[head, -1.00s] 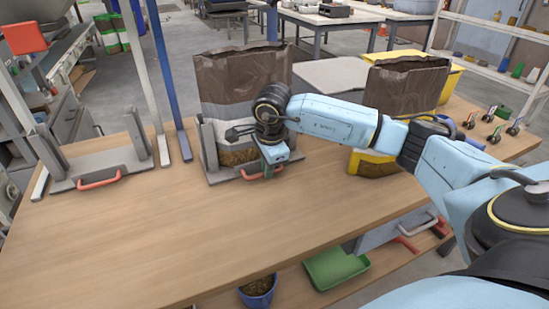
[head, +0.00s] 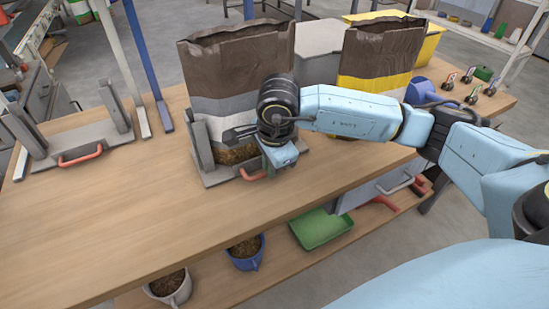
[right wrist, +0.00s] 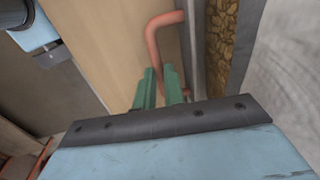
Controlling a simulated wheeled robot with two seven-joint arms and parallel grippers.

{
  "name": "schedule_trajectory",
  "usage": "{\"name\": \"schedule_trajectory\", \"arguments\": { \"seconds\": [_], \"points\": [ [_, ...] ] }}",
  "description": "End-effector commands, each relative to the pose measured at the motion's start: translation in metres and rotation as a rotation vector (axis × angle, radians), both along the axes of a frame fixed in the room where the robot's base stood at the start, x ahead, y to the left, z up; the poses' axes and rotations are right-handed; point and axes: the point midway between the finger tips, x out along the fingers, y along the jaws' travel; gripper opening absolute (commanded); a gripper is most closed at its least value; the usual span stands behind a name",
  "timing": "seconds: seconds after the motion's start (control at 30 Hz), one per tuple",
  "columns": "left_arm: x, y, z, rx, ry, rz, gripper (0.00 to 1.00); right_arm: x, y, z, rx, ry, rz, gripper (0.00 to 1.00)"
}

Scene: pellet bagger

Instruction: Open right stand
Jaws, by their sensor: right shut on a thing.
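The right stand (head: 213,178) is a grey base with upright side posts and a red handle (head: 252,177) at its front. A tall brown, white and grey paper bag (head: 235,65) stands upright in it, with brown pellets showing low down. My right gripper (head: 268,168) is at the stand's front edge, shut on the red handle. In the right wrist view the green fingers (right wrist: 160,88) are on either side of the red handle (right wrist: 153,45). The arm hides the stand's right side. My left gripper is not in view.
A similar empty grey stand (head: 60,152) with a red handle is at the left. A bag with a yellow band (head: 375,60) stands behind my right arm. A green tray (head: 320,228) and mugs (head: 245,250) are on the lower shelf. The front tabletop is clear.

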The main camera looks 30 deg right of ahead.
Motion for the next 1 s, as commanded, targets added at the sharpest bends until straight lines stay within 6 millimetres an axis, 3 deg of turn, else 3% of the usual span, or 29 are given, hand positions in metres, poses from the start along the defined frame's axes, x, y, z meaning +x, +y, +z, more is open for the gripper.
{"name": "schedule_trajectory", "arguments": {
  "seconds": [0.37,0.4,0.57,0.87,1.0],
  "points": [
    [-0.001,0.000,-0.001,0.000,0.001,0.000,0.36,-0.001,0.000,0.000,-0.001,0.001,0.001,0.00],
    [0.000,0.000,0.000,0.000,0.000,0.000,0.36,-0.001,0.000,0.000,-0.001,0.001,0.001,0.13],
    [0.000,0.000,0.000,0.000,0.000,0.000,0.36,-0.001,0.000,0.000,-0.001,0.001,0.001,0.32],
    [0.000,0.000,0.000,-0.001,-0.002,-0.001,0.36,-0.001,0.000,0.002,0.000,0.000,0.001,0.32],
    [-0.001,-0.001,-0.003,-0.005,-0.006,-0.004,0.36,-0.003,0.001,0.017,0.001,-0.002,0.001,0.32]
  ]
}}
